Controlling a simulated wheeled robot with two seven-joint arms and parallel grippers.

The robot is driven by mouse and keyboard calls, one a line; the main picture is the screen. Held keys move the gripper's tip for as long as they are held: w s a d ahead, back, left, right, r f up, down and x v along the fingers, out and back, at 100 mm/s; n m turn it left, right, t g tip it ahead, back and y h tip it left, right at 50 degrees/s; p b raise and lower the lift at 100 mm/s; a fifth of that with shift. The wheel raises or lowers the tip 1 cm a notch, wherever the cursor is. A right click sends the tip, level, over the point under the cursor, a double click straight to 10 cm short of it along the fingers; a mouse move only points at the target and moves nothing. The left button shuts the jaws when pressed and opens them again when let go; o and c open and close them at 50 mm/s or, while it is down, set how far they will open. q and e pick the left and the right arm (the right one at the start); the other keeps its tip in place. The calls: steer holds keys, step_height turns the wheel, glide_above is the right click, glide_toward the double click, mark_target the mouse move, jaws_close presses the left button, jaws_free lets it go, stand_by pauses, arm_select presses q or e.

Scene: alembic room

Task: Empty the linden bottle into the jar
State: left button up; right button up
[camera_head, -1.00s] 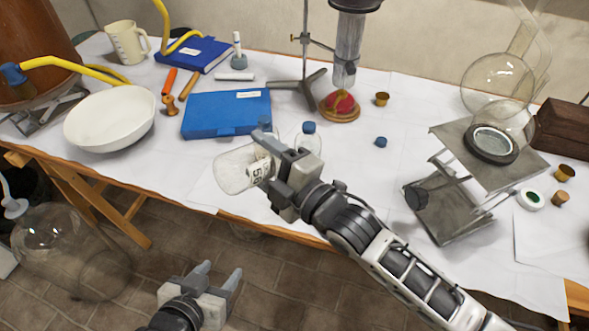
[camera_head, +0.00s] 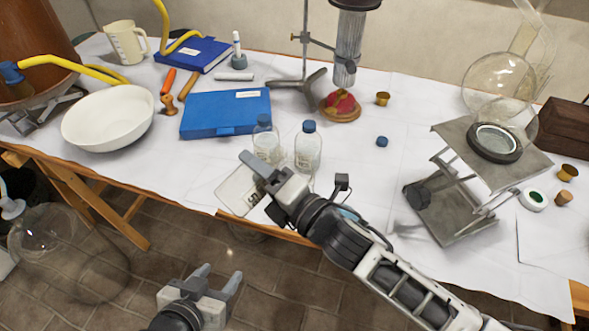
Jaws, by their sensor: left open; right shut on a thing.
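My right gripper (camera_head: 258,176) is shut on a clear glass bottle (camera_head: 236,190) with a pale label, in front of the table's near edge. The bottle is tilted, with its label partly behind the gripper; I cannot read a name on it or see what is inside. Two clear bottles with blue caps, a left one (camera_head: 266,143) and a right one (camera_head: 308,150), stand upright on the table just beyond the gripper. A loose blue cap (camera_head: 381,141) lies to their right. I cannot tell which vessel is the jar. My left gripper (camera_head: 219,273) is open and empty, low over the floor.
A white bowl (camera_head: 106,118) and a blue case (camera_head: 225,113) are on the table's left side. A stand with a glass column (camera_head: 347,50) is behind. A metal lifting platform (camera_head: 450,205) is at right. A large glass vessel (camera_head: 62,250) is on the floor at left.

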steer(key=shift+f+n, duration=0.35)
steer(key=shift+n, duration=0.45)
steer(key=shift+f+n+b, duration=0.15)
steer(key=shift+n+b, duration=0.2)
steer(key=shift+n, duration=0.65)
steer(key=n, duration=0.3)
steer(key=shift+f+n, duration=0.1)
steer(key=shift+n, duration=0.2)
steer(key=shift+w+d+n, duration=0.15)
steer(key=shift+w+n, duration=0.05)
steer(key=shift+n, duration=1)
steer(key=n, duration=0.3)
steer(key=shift+w+d, duration=0.25)
steer(key=shift+s+a+r+n+p, duration=0.2)
steer(key=shift+n+p, duration=0.15)
steer(key=shift+n, duration=0.2)
steer(key=shift+s+a+r+n+p, duration=0.1)
steer(key=shift+r+n+p, duration=0.15)
steer(key=shift+n, duration=0.3)
steer(key=shift+s+a+f+n, duration=0.1)
steer(key=shift+f+n, duration=0.05)
steer(key=shift+n, duration=0.45)
